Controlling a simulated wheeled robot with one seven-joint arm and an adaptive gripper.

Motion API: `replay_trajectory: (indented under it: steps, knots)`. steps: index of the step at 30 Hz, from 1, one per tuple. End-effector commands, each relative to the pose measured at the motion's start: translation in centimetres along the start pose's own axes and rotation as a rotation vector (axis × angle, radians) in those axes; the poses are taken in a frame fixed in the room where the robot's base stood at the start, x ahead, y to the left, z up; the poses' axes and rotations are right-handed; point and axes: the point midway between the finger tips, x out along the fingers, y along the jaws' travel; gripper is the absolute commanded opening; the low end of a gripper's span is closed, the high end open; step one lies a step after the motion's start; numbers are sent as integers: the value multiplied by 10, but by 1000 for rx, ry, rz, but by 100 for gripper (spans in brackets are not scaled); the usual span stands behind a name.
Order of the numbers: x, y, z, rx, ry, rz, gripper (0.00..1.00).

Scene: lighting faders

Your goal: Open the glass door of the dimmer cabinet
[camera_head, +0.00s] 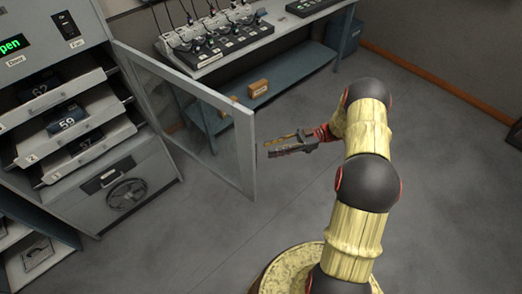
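The glass door (195,112) of the dimmer cabinet (123,160) stands swung out from the cabinet front, hinged at the cabinet's right side. It has a grey frame around a clear pane. My gripper (267,148) is just right of the door's free edge, pointing left towards it. A narrow gap of floor seems to show between the fingertips and the frame. The fingers are small and seen at a slant, so I cannot tell how far apart they are. No handle shows clearly.
Shelves with numbered dark modules (68,125) slide out of the cabinet, above a lower panel with a round wheel (127,194). A bench (260,48) with fader consoles stands behind the door. A blue-grey bin (343,32) stands beside it. The floor at right is clear.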

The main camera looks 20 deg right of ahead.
Motion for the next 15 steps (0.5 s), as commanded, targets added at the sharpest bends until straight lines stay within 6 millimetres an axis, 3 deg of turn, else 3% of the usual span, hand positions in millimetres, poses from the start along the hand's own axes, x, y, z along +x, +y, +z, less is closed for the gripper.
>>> replay_trajectory:
  steps: [6,15]
  knots:
    - [-37,0,1,1,0,2,26]
    - [-51,-1,1,2,1,0,26]
